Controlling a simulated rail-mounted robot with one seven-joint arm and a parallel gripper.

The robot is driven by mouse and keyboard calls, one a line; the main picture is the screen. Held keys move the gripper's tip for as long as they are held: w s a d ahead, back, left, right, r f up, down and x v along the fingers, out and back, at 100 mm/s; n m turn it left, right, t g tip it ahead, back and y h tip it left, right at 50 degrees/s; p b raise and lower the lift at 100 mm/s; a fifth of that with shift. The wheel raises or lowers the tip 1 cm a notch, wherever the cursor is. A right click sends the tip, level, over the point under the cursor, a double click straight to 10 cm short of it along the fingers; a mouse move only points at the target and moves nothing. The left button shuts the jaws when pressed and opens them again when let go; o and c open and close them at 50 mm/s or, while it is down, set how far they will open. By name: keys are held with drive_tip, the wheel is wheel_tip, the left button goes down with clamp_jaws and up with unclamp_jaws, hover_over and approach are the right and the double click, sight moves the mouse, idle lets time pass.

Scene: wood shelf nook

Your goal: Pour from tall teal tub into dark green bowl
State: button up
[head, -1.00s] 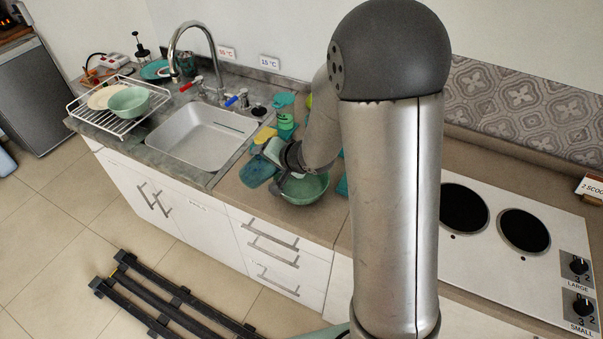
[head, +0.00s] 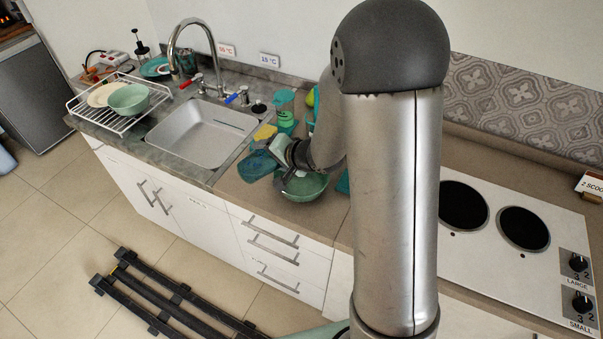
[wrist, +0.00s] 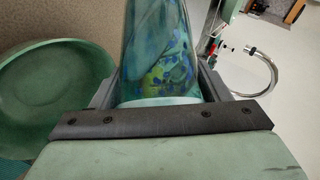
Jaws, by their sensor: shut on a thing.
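The dark green bowl (head: 303,188) stands on the counter to the right of the sink, partly covered by my arm. It also shows at the left of the wrist view (wrist: 45,98). My gripper (wrist: 158,88) is shut on the tall teal tub (wrist: 158,45), a translucent teal vessel with blue and green patches inside. Its far end is cut off by the top of the wrist view, and its tilt is hard to tell. In the head view my gripper is above the bowl's left rim, and the tub is mostly hidden.
A flat teal item (head: 257,166) and a yellow sponge (head: 265,132) lie left of my gripper. A green tumbler (head: 285,108) stands behind. The sink (head: 200,133) and a dish rack (head: 118,105) are further left; the stovetop (head: 500,235) is at right.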

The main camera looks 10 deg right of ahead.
drive_tip(key=shift+r, duration=0.1)
drive_tip(key=shift+d+f+m+t+y+b, duration=0.15)
drive_tip(key=shift+f+m+t+y+b, duration=0.25)
drive_tip(key=shift+y+b, duration=0.5)
idle(0.4)
drive_tip(key=shift+d+r+m+y+b, duration=0.25)
drive_tip(key=shift+m+y+b, duration=0.2)
drive_tip(key=shift+b, duration=0.55)
drive_tip(key=shift+s+d+f+m+t+y+b, duration=0.1)
drive_tip(key=shift+d+f+m+t+y+b, duration=0.25)
drive_tip(key=shift+b, duration=0.55)
drive_tip(key=shift+s+d+f+t+y+b, duration=0.1)
drive_tip(key=shift+d+t+y+b, duration=0.15)
drive_tip(key=shift+d+y+b, duration=0.45)
drive_tip(key=shift+d+f+m+t+b, duration=0.1)
drive_tip(key=shift+f+m+t+b, duration=0.3)
drive_tip(key=shift+b, duration=0.35)
idle(1.3)
drive_tip(key=shift+d+r+m+t+y+p, duration=0.3)
drive_tip(key=shift+r+m+y+p, duration=0.1)
drive_tip(key=shift+r+y, duration=0.25)
idle(0.4)
